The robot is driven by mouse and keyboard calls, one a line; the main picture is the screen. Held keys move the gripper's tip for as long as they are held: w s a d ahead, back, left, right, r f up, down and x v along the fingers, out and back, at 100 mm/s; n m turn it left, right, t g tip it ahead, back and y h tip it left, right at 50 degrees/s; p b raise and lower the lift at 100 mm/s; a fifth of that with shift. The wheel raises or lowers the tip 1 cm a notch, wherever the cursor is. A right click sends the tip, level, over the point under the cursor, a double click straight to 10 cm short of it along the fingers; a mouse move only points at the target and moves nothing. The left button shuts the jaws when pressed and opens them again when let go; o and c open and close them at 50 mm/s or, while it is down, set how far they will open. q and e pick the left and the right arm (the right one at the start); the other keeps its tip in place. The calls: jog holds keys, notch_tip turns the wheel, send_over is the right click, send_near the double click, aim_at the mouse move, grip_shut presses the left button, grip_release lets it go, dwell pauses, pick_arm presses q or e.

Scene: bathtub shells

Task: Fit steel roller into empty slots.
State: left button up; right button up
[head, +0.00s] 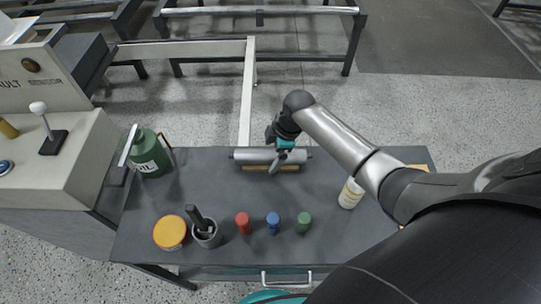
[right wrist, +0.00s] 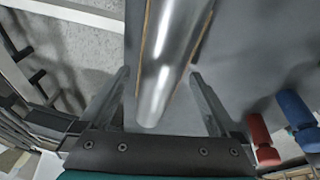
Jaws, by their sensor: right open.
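The steel roller (head: 252,155) lies crosswise on a wooden cradle (head: 255,168) near the back edge of the dark bench. It also shows in the right wrist view (right wrist: 168,55), pointing away from the camera. My right gripper (head: 273,163) is over the middle of the roller, its fingers pointing down. In the right wrist view the gripper (right wrist: 160,75) is open, with one finger on each side of the roller. I cannot tell whether the fingers touch it. My left gripper is out of view. I cannot make out empty slots clearly.
On the bench (head: 220,268) stand a green oil can (head: 149,158), an orange-lidded jar (head: 169,232), a dark cup (head: 207,236), red (head: 243,223), blue (head: 273,223) and green (head: 304,222) pieces, and a white bottle (head: 350,194). Metal frames (head: 260,11) stand behind; a console (head: 50,150) is left.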

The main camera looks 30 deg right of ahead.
grip_shut()
dwell(0.7)
